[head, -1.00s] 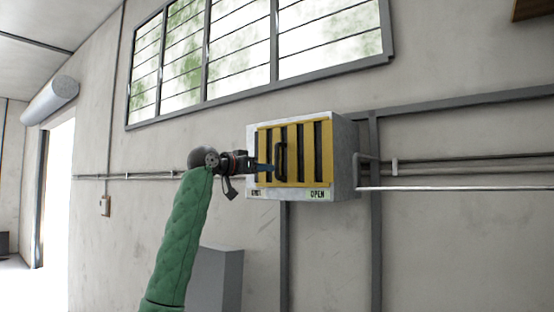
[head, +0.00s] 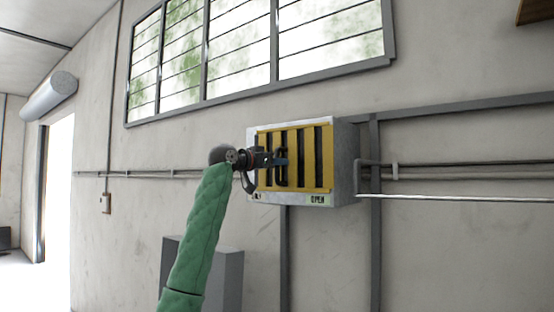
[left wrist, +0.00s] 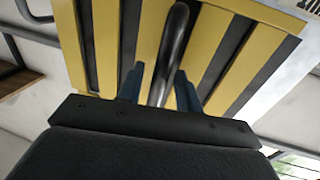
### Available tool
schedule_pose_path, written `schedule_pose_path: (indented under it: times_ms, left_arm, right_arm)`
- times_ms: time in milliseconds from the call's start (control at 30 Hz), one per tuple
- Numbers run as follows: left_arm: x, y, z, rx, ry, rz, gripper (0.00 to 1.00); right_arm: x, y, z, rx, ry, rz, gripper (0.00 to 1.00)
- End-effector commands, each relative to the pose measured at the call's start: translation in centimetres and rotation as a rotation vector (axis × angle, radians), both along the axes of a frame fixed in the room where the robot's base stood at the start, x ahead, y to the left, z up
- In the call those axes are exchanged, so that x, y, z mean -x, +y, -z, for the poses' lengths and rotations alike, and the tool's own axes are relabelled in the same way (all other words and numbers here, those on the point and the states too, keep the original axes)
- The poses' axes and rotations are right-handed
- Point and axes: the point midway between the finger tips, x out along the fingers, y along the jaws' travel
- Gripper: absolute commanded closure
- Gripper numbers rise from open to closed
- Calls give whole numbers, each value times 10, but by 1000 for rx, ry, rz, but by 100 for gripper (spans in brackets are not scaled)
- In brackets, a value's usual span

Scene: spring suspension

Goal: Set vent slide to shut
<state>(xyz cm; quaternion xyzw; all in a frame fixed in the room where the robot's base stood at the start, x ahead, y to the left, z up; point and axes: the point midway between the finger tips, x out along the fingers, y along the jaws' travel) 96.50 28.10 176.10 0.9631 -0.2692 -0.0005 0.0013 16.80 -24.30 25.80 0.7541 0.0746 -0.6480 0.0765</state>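The vent is a pale grey box (head: 346,165) on the wall, with a yellow slatted slide (head: 309,160) showing dark gaps between its slats. A black bar handle (head: 281,178) stands upright on the left part of the slide. An "OPEN" label (head: 318,199) is at the lower right; my arm mostly covers the lower left label. My left gripper (head: 281,162) is at the handle. In the left wrist view its two blue fingers (left wrist: 160,88) stand either side of the handle (left wrist: 175,45), apart, with small gaps visible. My right gripper is out of view.
A louvred window (head: 262,60) is above the vent. Pipes (head: 460,165) run along the wall to the right. A grey box (head: 228,275) stands below, behind my left arm. The wall right of the arm is flat.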

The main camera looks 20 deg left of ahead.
Motion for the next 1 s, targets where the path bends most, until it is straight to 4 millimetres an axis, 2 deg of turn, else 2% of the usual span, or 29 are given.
schedule_pose_path:
  times_ms: [367,567,800,1000]
  left_arm:
    - [-4,-2,1,0,0,0,65]
    - [-4,-2,1,0,0,0,100]
    - [-5,1,0,-1,1,0,100]
    - [-14,27,0,0,1,-2,100]
  right_arm:
    - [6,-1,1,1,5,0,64]
    - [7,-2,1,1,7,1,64]
    - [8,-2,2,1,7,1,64]
    - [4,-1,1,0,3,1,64]
